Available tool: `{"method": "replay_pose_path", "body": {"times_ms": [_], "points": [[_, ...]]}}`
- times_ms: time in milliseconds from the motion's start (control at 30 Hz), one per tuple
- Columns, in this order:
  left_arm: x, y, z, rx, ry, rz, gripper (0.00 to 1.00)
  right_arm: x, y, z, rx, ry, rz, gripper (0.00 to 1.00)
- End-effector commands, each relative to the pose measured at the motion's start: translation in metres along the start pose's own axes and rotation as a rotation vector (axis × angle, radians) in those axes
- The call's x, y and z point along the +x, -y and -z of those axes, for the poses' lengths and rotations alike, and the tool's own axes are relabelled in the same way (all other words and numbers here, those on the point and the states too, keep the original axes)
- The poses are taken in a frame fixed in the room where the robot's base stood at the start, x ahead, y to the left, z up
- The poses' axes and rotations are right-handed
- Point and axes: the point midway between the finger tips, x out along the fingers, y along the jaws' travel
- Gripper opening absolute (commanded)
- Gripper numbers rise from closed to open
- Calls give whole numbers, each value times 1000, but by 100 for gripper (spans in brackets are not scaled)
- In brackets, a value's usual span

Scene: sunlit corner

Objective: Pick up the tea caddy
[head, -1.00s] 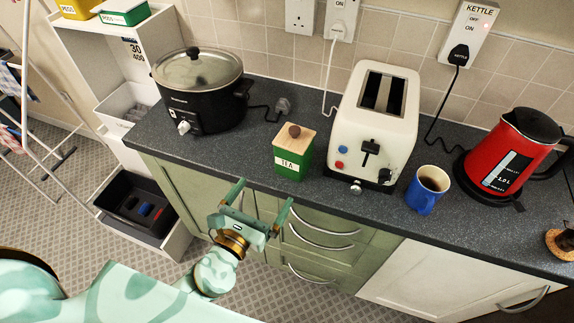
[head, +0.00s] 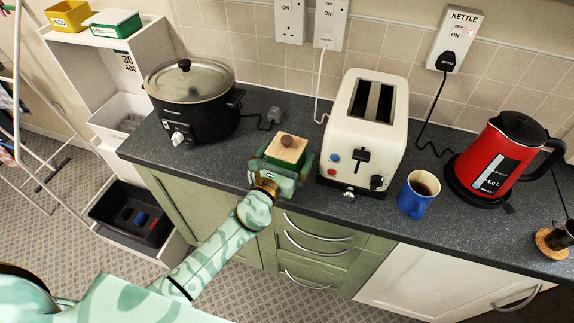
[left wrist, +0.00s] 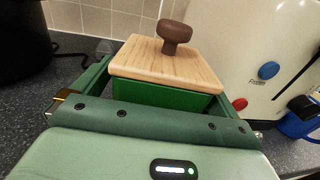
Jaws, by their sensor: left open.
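The tea caddy (head: 286,152), a green box with a pale wooden lid and a dark brown knob, stands upright on the dark worktop, left of the toaster. In the left wrist view its lid (left wrist: 168,68) fills the upper middle. My left gripper (head: 287,163) is open, with one finger on each side of the caddy. The palm sits close in front of it and hides its label. I cannot tell whether the fingers touch the sides. My right gripper is not in view.
The cream toaster (head: 369,120) stands close on the right, with a blue mug (head: 416,196) beside it and a red kettle (head: 497,150) beyond. A black slow cooker (head: 193,103) is on the left. A plug on a cable (head: 272,116) lies behind the caddy.

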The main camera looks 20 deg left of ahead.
Motion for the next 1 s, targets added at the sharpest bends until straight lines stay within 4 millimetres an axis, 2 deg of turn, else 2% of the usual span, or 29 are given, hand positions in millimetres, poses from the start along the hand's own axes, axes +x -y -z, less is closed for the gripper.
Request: {"method": "replay_pose_path", "body": {"times_ms": [233, 267, 500, 600, 867, 1000], "points": [[4, 0, 0, 0, 0, 0, 98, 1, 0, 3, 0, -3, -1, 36], [4, 0, 0, 0, 0, 0, 95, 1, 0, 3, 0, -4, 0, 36], [3, 0, 0, 0, 0, 0, 29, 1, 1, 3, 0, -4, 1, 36], [4, 0, -1, 0, 3, 0, 4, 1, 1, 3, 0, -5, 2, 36], [4, 0, -2, 0, 3, 0, 4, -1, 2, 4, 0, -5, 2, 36], [4, 0, -12, 0, 4, 0, 4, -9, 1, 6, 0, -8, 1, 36]]}}
